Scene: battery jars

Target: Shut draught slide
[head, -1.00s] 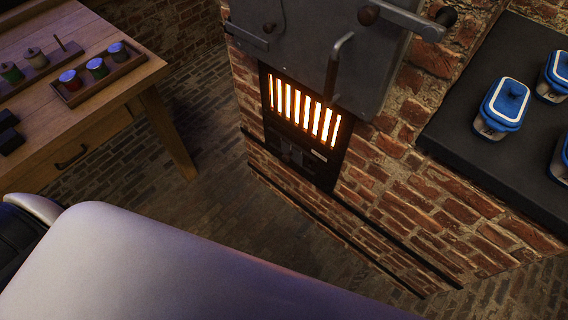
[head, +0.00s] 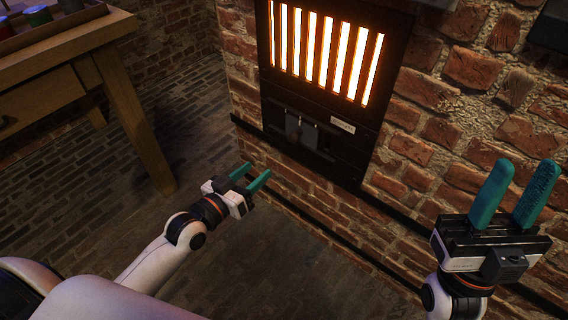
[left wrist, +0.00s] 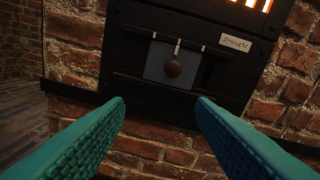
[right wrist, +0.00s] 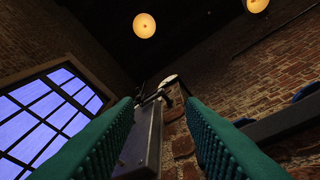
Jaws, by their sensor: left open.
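My right gripper (head: 522,172) is open, empty and points upward at the right.
The glowing grate (head: 322,50) is just above the slide. Brick wall (head: 440,130) surrounds the black frame, and a dark ledge (left wrist: 78,92) runs below it. A wooden table (head: 60,58) with coloured jars stands at the left. Brick floor (head: 200,130) is open between them.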

